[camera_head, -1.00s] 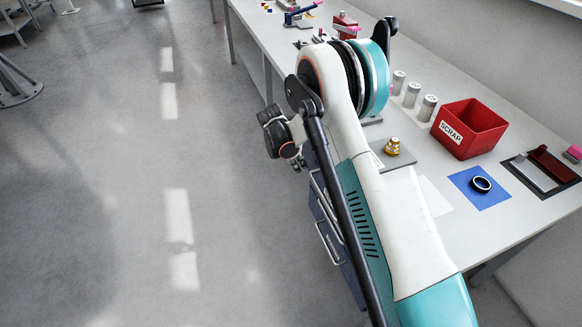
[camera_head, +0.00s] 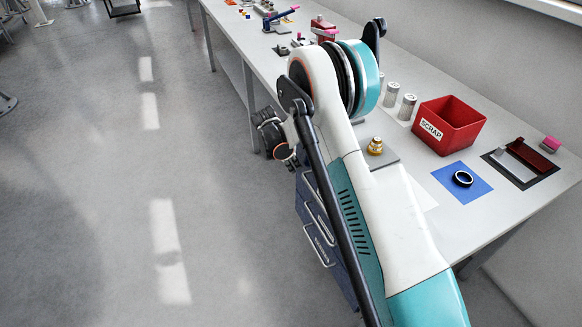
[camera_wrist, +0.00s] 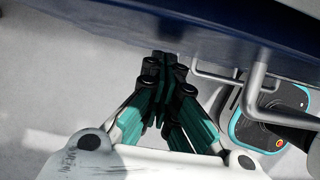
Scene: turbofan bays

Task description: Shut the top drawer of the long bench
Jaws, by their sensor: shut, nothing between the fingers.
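The long bench (camera_head: 425,205) runs along the right side of the head view. Its dark blue drawer unit (camera_head: 311,212) hangs below the top, with light bar handles on its front. My arm covers much of the unit, so how far the top drawer stands out is hard to tell. In the wrist view a dark blue drawer edge (camera_wrist: 215,30) crosses the top, with bar handles (camera_wrist: 257,85) at the right. My gripper (camera_wrist: 166,58) is shut and empty, its fingertips close by the blue edge. I cannot tell whether they touch. In the head view the fingers are hidden.
On the bench stand a red scrap bin (camera_head: 449,125), a blue mat (camera_head: 477,190) with a dark ring (camera_head: 463,179), grey cylinders (camera_head: 407,107) and a brass part (camera_head: 375,146).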

